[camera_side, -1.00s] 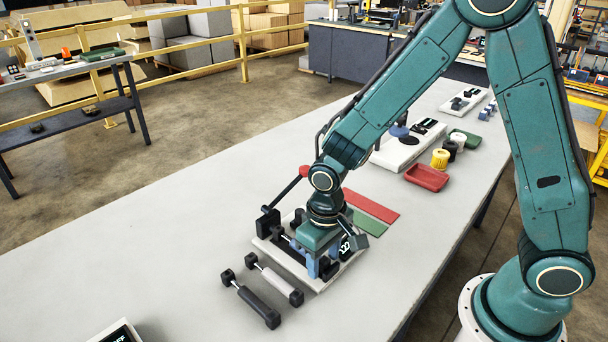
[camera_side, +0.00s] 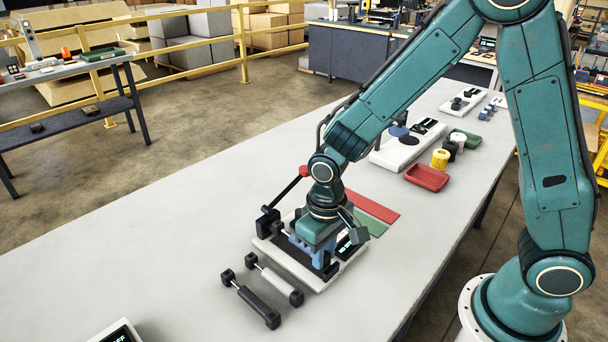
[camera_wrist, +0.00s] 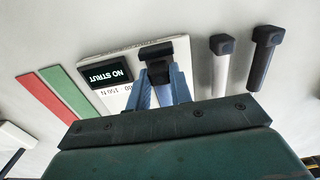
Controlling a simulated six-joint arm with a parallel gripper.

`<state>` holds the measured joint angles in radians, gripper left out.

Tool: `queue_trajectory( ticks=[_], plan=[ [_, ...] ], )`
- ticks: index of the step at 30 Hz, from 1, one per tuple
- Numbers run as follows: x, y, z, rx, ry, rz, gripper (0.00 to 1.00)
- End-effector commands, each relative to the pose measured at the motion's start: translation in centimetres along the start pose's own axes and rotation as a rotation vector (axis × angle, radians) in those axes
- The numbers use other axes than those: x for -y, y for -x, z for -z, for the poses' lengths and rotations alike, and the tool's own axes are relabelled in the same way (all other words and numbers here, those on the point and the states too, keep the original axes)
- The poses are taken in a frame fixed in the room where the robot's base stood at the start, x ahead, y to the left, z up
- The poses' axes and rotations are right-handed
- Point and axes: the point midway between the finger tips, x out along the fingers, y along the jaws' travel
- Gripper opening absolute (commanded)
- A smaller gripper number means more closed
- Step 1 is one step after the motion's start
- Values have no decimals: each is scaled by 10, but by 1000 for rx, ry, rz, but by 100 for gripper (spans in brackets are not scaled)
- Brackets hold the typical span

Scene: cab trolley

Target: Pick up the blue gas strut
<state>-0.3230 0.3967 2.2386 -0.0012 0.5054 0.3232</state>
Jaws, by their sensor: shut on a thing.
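The blue gas strut (camera_side: 297,243) is partly hidden behind my gripper (camera_side: 314,256) in the side view; its blue body and a black end show at the left. My gripper is shut on it above the white test stand (camera_side: 328,283). In the wrist view, the blue fingers (camera_wrist: 160,86) close around the strut, with a dark end piece (camera_wrist: 158,70) between them. The stand's display (camera_wrist: 109,75) reads "NO STRUT". Any gap between strut and stand is hard to judge.
Red (camera_side: 372,206) and green (camera_side: 370,223) strips lie to the right, then a red tray (camera_side: 426,177).

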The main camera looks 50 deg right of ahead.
Motion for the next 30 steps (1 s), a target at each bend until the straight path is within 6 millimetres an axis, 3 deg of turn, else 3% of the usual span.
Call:
queue_trajectory(
  ticks=[8, 21, 30],
  plan=[
    [0, 40, 1, -6, 0, 2, 0],
    [0, 134, 0, -6, 0, 1, 0],
    [0, 174, 0, -3, 0, 0, 0]
  ],
)
